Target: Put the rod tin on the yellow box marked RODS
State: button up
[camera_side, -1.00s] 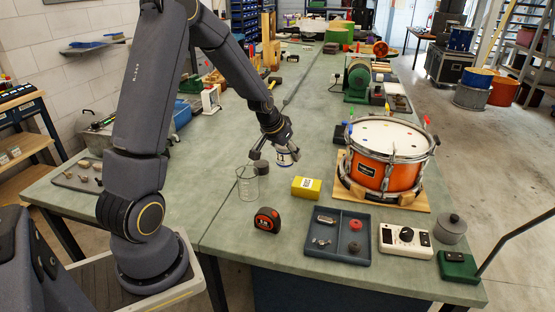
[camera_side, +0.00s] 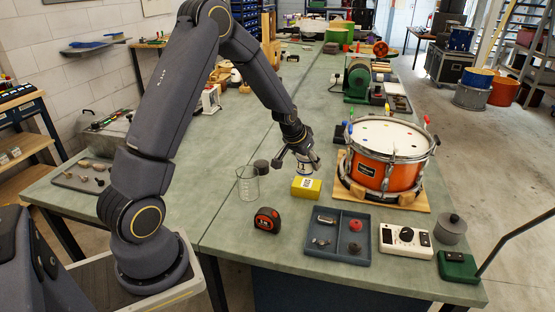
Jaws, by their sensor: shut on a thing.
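The rod tin (camera_side: 304,167) is a small white and blue can. My gripper (camera_side: 300,157) is shut on it and holds it upright at the yellow box (camera_side: 306,188). The box is a low yellow block with a white and black label on its front, too small to read. The tin's bottom is right at the box's top, toward its back; I cannot tell whether they touch. The fingers hide part of the tin.
A glass beaker (camera_side: 247,184) and a dark round piece (camera_side: 261,167) stand left of the box. The orange drum (camera_side: 384,171) on its wooden board is close on the right. A tape measure (camera_side: 267,220) and a divided tray (camera_side: 337,258) lie in front.

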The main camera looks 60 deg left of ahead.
aim_at(309, 181)
jog(key=shift+w+x, duration=0.2)
jog(key=shift+x, duration=1.05)
jog(key=shift+a+f, duration=0.1)
jog(key=shift+f, duration=1.3)
jog(key=shift+f, duration=0.15)
jog(key=o, duration=1.3)
